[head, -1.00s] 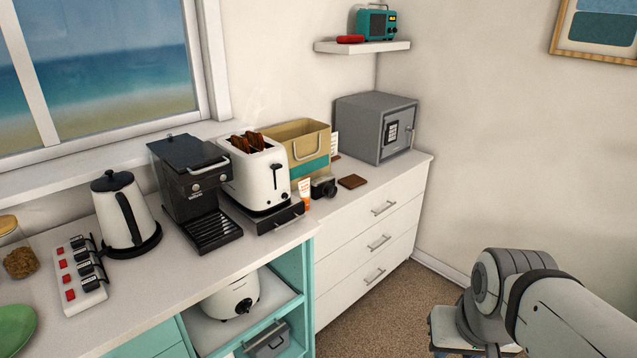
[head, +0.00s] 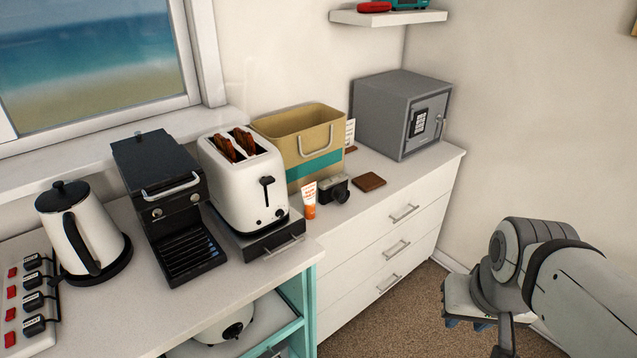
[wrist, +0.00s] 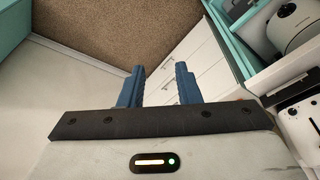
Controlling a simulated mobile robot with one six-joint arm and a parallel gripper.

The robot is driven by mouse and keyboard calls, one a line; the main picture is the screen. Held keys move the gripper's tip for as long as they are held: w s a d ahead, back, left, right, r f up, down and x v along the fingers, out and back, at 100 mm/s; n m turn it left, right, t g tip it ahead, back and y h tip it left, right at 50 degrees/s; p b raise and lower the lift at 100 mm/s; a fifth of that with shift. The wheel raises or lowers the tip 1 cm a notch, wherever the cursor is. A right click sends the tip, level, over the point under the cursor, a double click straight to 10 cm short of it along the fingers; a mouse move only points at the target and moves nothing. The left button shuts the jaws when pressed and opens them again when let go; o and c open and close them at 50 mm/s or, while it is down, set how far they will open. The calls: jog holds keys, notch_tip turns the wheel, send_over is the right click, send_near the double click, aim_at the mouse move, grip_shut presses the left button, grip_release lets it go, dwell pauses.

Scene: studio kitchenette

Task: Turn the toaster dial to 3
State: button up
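The white toaster (head: 238,190) stands on a dark drawer base on the counter in the head view, with two dark slices of toast (head: 233,146) in its top. Its front has a black lever (head: 267,190) and small dark knobs (head: 280,213) low down. The dial's markings and setting are too small to read. My gripper (wrist: 158,86) shows in the wrist view with two blue fingers apart and nothing between them. In the head view it is at the lower right, away from the toaster, over the floor.
A black coffee machine (head: 168,212) stands close left of the toaster, and a kettle (head: 80,232) further left. A tan and teal bin (head: 300,138), an orange and white tube (head: 309,199) and a camera (head: 332,189) stand to its right. A grey safe (head: 385,115) is beyond. Floor is open by the drawers.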

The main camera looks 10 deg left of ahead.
jog(key=w+a+f+t+y+p, duration=0.1)
jog(key=w+a+f+t, duration=0.2)
jog(key=w, duration=0.9)
jog(key=w+a+t+y+p, duration=0.1)
jog(key=w+a+t, duration=0.3)
jog(key=w, duration=0.7)
jog(key=y, duration=1.3)
send_near(282, 215)
jog(key=shift+w+d+g+p, duration=0.3)
jog(key=shift+w+p, duration=0.15)
jog(key=shift+s+a, duration=0.15)
jog(key=shift+a, duration=0.1)
jog(key=shift+a+r+y, duration=0.15)
jog(key=shift+a+y, duration=0.15)
jog(key=shift+a, duration=0.05)
jog(key=p+x, duration=0.2)
jog(key=x, duration=0.5)
